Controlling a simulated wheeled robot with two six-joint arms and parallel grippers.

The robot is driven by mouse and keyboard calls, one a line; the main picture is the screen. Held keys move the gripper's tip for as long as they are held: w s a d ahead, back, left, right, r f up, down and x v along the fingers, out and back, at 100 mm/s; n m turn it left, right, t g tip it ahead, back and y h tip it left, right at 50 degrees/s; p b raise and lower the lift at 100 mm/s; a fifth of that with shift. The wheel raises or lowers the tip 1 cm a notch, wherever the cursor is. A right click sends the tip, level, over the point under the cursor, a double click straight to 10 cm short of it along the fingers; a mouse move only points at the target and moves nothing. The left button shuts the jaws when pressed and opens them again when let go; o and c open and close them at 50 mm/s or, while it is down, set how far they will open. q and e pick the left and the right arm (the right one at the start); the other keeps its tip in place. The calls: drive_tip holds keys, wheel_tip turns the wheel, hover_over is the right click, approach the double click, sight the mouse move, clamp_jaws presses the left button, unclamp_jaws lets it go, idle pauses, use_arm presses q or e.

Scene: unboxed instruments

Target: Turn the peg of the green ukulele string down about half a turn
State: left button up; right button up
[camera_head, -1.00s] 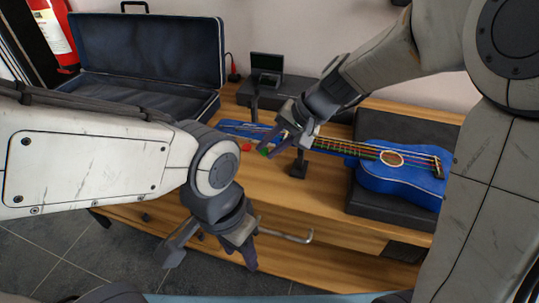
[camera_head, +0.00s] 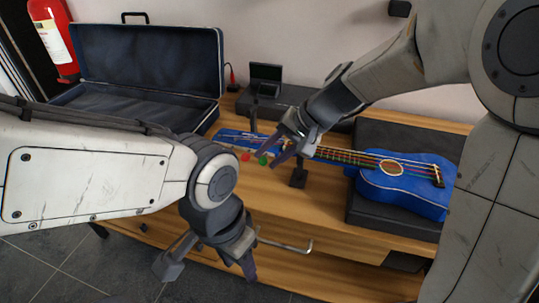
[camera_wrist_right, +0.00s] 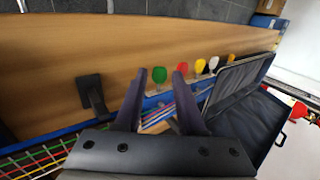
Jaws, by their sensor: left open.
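The blue ukulele (camera_head: 385,193) lies with its neck pointing left. The green peg (camera_head: 262,158) sticks out from its headstock (camera_head: 229,137), beside a red peg (camera_head: 246,156). My right gripper (camera_head: 276,158) is at the headstock, close to the green peg. In the right wrist view the gripper (camera_wrist_right: 159,78) is open, and the green peg (camera_wrist_right: 158,74) appears between its fingertips. I cannot tell whether either finger touches it. The red peg (camera_wrist_right: 180,67) is just beyond the right finger. My left gripper (camera_head: 207,264) is open and empty, low in front of the table.
The ukulele body rests on a black case (camera_head: 366,216). A small dark stand (camera_head: 298,178) is by the neck. An open blue case (camera_head: 150,70) is at back left, with a black box (camera_head: 300,104) behind the neck. More pegs line the headstock, including a yellow one (camera_wrist_right: 200,65).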

drive_tip(key=p+v, duration=0.1)
drive_tip(key=v, duration=0.9)
drive_tip(key=shift+p, duration=0.3)
drive_tip(key=shift+a, duration=0.1)
